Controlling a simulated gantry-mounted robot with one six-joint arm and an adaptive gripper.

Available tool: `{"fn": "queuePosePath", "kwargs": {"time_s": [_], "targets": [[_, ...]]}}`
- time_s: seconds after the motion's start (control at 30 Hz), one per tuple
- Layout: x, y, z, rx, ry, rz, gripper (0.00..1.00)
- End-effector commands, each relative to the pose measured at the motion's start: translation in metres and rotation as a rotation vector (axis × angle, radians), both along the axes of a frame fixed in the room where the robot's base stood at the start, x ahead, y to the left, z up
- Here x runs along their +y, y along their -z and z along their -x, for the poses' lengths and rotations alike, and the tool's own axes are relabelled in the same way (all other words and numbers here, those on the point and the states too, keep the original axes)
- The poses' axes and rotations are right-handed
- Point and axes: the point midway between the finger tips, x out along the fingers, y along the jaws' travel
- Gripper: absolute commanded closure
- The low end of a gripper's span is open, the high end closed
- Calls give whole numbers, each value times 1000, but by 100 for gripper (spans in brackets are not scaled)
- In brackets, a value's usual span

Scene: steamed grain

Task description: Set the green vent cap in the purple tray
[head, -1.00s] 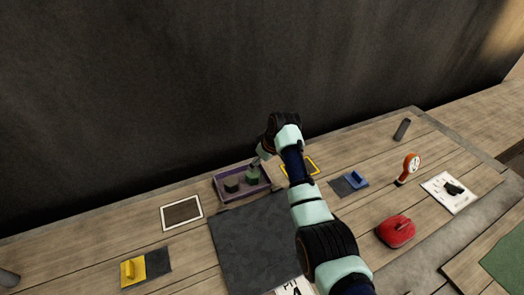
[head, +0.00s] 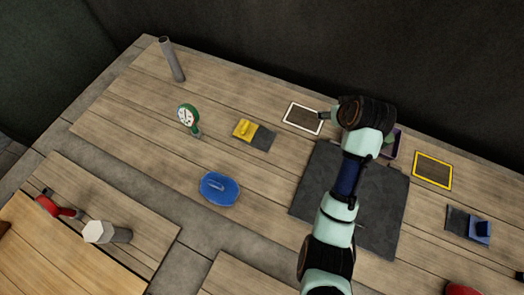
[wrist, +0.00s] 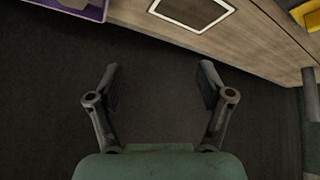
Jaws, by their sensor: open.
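The purple tray (head: 397,145) stands at the back edge of the bench, largely hidden behind my arm in the head view. Its corner also shows at the top left of the wrist view (wrist: 95,11). A small part of a green piece (head: 388,143), which looks like the green vent cap, shows inside the tray beside my arm. My gripper (wrist: 160,82) is open and empty, its fingers spread over dark background beyond the bench edge. In the head view it is left of the tray, near the white-framed square.
A white-framed square (head: 303,118) and a yellow-framed square (head: 433,170) flank the tray. A dark mat (head: 380,215) lies in front. A yellow block (head: 243,129), a green-rimmed gauge (head: 188,117), a blue oval case (head: 219,189) and a grey cylinder (head: 172,60) stand left. Bare planks lie between them.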

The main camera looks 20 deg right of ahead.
Motion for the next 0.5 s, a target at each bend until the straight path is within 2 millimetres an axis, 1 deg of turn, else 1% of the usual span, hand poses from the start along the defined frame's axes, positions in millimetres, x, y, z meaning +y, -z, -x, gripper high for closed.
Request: {"fn": "queuePosePath", "kwargs": {"time_s": [0.03, 0.07, 0.1, 0.17, 0.2, 0.3, 0.33, 0.4, 0.5], "targets": [[64, -5, -7, -64, -49, 23, 20], [99, -11, -7, -108, -70, 30, 20], [143, -21, -1, -167, -99, 35, 20], [202, -37, 15, -252, -140, 31, 20], [234, -47, 29, -304, -165, 24, 20], [291, -72, 66, -408, -212, -7, 20], [302, -78, 75, -431, -223, -15, 20], [318, -88, 91, -468, -238, -31, 20], [326, -94, 99, -489, -245, -40, 20]]}}
